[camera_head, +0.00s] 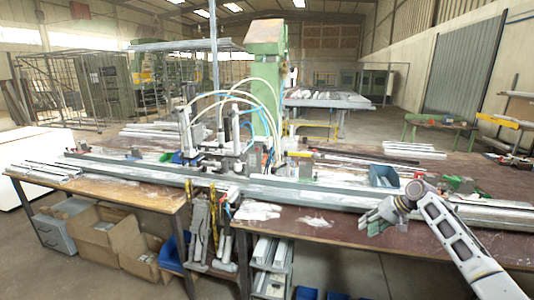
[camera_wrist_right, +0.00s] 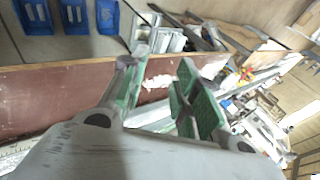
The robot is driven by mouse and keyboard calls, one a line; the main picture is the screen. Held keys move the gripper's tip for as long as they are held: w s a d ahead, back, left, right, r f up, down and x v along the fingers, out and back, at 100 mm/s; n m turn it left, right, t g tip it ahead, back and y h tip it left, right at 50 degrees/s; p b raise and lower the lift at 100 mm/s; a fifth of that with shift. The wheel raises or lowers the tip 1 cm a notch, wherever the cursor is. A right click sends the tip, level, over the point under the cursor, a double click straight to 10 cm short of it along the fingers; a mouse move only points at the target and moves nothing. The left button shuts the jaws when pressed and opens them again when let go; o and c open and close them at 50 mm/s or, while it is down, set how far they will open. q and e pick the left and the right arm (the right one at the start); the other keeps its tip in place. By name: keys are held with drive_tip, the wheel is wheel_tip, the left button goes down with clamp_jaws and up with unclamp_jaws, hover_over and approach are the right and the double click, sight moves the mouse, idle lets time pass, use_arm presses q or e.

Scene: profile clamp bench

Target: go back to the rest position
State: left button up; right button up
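My right gripper (camera_head: 376,217) is over the right part of the workbench (camera_head: 330,232), near its front edge. Its arm comes in from the lower right. In the right wrist view the two green-padded fingers of my right gripper (camera_wrist_right: 164,72) stand apart, and nothing shows held between them. Behind them lies the brown bench top (camera_wrist_right: 60,88). How high the gripper is above the bench is hard to tell. My left gripper and arm do not show in either view.
A long metal rail (camera_head: 290,191) with a clamp station (camera_head: 225,140) and white hoses runs along the bench. A blue bin (camera_head: 383,176) stands behind my right gripper. Cardboard boxes (camera_head: 105,237) sit below on the left. Blue trays (camera_wrist_right: 73,17) are on the floor.

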drive_tip(key=s+f+h, duration=0.1)
drive_tip(key=s+f, duration=0.2)
drive_tip(key=f, duration=1)
drive_tip(key=s+f+h, duration=0.2)
drive_tip(key=f, duration=1.1)
drive_tip(key=s+a+f+n+g+h, duration=0.1)
drive_tip(key=s+f, duration=1)
drive_tip(key=f, duration=0.3)
drive_tip(key=s+f+h, duration=0.1)
drive_tip(key=s+f, duration=1.1)
drive_tip(key=f, duration=0.2)
drive_tip(key=s+a+f+n, duration=0.1)
drive_tip(key=s+a+f, duration=0.2)
drive_tip(key=s, duration=1)
drive_tip(key=s+a+f+n+g, duration=0.1)
drive_tip(key=s+a+f, duration=0.3)
drive_tip(key=s, duration=0.9)
drive_tip(key=s+a+f+n+g, duration=0.1)
drive_tip(key=s+a+f+n, duration=0.2)
drive_tip(key=s+f, duration=0.4)
drive_tip(key=s, duration=0.5)
drive_tip(key=shift+s+a+f+h, duration=0.15)
drive_tip(key=shift+s+a+h, duration=0.25)
